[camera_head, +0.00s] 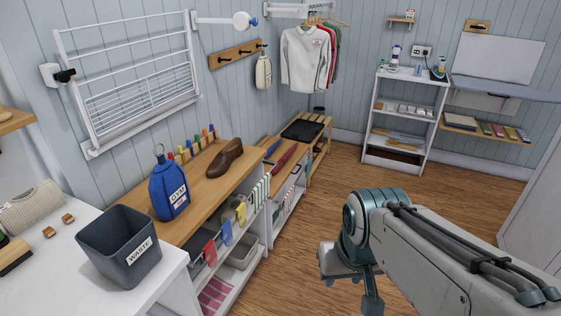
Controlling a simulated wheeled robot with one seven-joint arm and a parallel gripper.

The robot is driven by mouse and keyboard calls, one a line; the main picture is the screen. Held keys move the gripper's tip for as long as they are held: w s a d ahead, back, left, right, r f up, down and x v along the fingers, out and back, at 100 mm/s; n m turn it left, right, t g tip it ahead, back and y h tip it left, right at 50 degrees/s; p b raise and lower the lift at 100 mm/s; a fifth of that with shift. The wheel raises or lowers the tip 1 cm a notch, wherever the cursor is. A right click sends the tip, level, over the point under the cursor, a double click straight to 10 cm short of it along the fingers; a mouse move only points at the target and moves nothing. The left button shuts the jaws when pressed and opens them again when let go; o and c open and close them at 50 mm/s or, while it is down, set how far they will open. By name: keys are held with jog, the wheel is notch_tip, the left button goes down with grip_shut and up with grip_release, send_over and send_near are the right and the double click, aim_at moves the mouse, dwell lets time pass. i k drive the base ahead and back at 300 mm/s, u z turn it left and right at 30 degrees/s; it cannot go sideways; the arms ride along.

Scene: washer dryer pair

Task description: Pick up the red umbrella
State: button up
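A long, narrow red item that looks like a folded red umbrella (284,156) lies on the wooden top of the low shelf unit along the left wall. A similar dark blue item (272,148) lies just left of it. My gripper (352,285) hangs over the wood floor at lower centre, right of the shelf unit and well apart from the umbrella. Nothing shows held in it. Its fingertips are partly cut off by the lower edge, so whether it is open is unclear.
A grey waste bin (121,246) stands on the white surface (72,270). Hanging shirts (304,60) are behind. The wood floor (300,240) is clear.

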aim_at(282, 162)
jog(key=z, duration=0.55)
jog(key=i, duration=0.8)
jog(key=z, duration=0.45)
jog(key=i, duration=1.4)
jog(key=u, duration=1.15)
jog(key=i, duration=0.9)
jog(key=u, duration=0.8)
jog(key=i, duration=0.45)
jog(key=z, duration=0.05)
